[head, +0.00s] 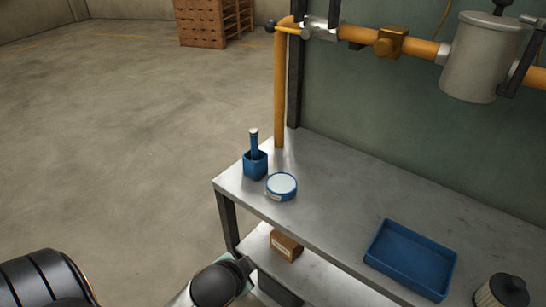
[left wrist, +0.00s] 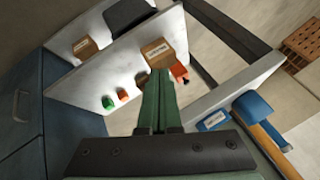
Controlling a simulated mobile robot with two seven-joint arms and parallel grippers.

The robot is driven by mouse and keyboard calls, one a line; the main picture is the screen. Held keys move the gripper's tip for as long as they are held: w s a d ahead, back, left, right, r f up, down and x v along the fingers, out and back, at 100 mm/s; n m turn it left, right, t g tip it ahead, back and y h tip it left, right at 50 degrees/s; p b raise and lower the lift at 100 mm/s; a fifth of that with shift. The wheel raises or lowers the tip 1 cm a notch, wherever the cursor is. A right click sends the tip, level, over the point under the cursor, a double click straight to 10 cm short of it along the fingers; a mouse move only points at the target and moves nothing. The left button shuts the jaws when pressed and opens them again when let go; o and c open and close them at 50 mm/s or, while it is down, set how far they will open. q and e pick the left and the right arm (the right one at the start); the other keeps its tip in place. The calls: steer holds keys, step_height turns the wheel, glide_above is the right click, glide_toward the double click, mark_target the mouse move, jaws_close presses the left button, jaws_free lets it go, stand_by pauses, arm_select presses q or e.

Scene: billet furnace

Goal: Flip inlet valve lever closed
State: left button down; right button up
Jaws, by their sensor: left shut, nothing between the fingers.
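The inlet valve (head: 320,28) is a silver body on the orange pipe at the top of the head view. Its yellow lever (head: 289,30) reaches left from it, roughly along the pipe, and has a dark ball end. The lever does not show in the left wrist view. My left gripper (left wrist: 160,74) has green fingers, shut and empty, seen over the bench's lower shelf. In the head view, part of my left arm is low in the picture, well below and away from the lever; its fingertips are not clear there. My right gripper is not in view.
The steel bench (head: 335,205) carries a blue cup (head: 256,165), a round blue tin (head: 281,187) and a blue tray (head: 410,260). An orange vertical pipe (head: 280,95) stands behind. A cardboard box (head: 286,246) sits on the lower shelf. The floor at left is clear.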

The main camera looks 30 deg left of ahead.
mark_target(286, 30)
arm_select(q)
steer(key=w+a+r+m+t+y, duration=0.4)
steer(key=w+a+r, duration=0.2)
steer(key=w+r, duration=0.25)
steer(key=w+r+m+t, duration=0.3)
steer(key=r+m+t, duration=0.1)
steer(key=r, duration=0.3)
steer(key=w+r+m+t, duration=0.4)
steer(key=r+m, duration=0.2)
steer(key=r, duration=0.2)
steer(key=w+a+r+m+t, duration=0.1)
steer(key=w+r+m+t, duration=0.2)
steer(key=r+m, duration=0.3)
steer(key=shift+w+r+t, duration=0.4)
steer(key=shift+w+r, duration=0.3)
steer(key=shift+w, duration=0.05)
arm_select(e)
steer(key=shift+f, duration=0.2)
arm_select(q)
steer(key=s+a+r+p+x, duration=0.1)
steer(key=r+p+x, duration=0.1)
steer(key=x, duration=1)
steer(key=shift+a+r+p, duration=0.15)
steer(key=shift+a+p, duration=0.15)
steer(key=shift+a, duration=0.15)
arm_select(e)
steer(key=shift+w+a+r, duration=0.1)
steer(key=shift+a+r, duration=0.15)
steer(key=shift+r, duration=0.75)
